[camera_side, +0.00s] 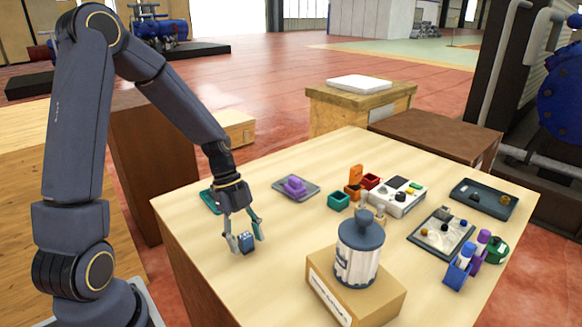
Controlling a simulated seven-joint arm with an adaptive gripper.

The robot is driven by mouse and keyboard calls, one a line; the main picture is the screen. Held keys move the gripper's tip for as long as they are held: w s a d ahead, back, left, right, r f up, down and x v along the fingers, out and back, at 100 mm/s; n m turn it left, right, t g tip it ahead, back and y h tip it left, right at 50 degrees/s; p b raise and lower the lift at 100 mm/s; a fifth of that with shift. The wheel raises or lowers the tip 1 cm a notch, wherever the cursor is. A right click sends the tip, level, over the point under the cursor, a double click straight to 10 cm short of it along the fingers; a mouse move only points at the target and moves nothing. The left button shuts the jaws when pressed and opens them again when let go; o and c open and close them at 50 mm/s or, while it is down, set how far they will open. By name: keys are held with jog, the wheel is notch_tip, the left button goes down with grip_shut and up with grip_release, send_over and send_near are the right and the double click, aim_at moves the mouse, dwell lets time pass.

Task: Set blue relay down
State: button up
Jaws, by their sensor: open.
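The small blue relay (246,243) is at the near left part of the wooden table, upright as far as I can see. My gripper (246,239) points down over it with its fingers apart, one on each side of the relay. The relay appears to rest on the tabletop. I cannot tell whether either finger touches it. A teal pad (208,200) lies just behind my gripper, partly hidden by it. A purple block (295,186) sits on a grey pad farther back.
A grey dispenser (358,250) stands on a cardboard box (384,304) at the front. Small teal (338,202), orange and red bins and a white device (406,204) stand behind. Dark trays (425,240) and a blue marker holder (457,277) are at right. The table's left front is clear.

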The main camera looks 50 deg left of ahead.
jog(key=v, duration=1.2)
jog(key=s+d+r+n+t+y, duration=0.4)
jog(key=s+d+r+n, duration=0.3)
jog(key=n, duration=1.1)
jog(key=s+d+t, duration=0.1)
jog(key=s, duration=0.2)
jog(key=shift+d+r+t, duration=0.2)
jog(key=shift+d+t, duration=0.05)
jog(key=shift+t, duration=0.05)
